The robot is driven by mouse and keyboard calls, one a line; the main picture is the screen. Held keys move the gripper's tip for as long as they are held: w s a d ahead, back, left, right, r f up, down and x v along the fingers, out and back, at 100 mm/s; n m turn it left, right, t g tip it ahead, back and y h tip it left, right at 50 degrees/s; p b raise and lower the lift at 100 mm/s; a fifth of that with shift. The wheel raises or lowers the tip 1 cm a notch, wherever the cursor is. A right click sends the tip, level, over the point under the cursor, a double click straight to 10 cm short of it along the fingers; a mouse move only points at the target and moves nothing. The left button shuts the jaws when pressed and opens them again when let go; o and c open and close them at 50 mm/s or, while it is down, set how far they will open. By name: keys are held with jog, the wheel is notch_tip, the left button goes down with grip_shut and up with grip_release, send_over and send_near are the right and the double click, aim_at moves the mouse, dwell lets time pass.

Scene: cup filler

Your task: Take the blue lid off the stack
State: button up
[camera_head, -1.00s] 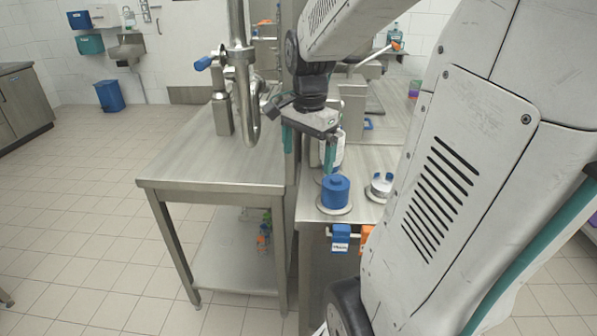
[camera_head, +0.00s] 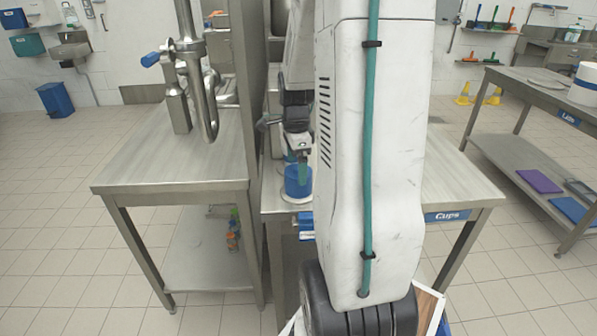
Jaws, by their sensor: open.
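The stack of blue lids (camera_head: 293,185) stands on a pale round base (camera_head: 297,198) near the front edge of the middle metal bench. My arm covers its right side, and single lids cannot be told apart. My gripper (camera_head: 301,164) points down at the top of the stack, with its teal fingers overlapping the upper part of the blue in the picture. The gripper is open. Whether the fingers touch or straddle the top lid cannot be told from here.
A metal table (camera_head: 170,165) with a tap (camera_head: 190,75) stands at the left, beside an upright metal panel. A bench marked Cups (camera_head: 447,216) shows right of my arm. Another table (camera_head: 530,90) stands at far right.

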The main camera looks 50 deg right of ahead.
jog(key=shift+f, duration=0.15)
jog(key=c, duration=1.1)
jog(key=shift+o, duration=0.2)
jog(key=shift+r, duration=0.55)
jog(key=r, duration=0.2)
jog(key=shift+s+d+r, duration=0.25)
jog(key=shift+d+r, duration=0.05)
jog(key=shift+d, duration=0.1)
jog(key=s+d+r, duration=0.1)
jog(key=s+d, duration=0.6)
jog(key=d, duration=0.6)
jog(key=shift+d+r, duration=0.15)
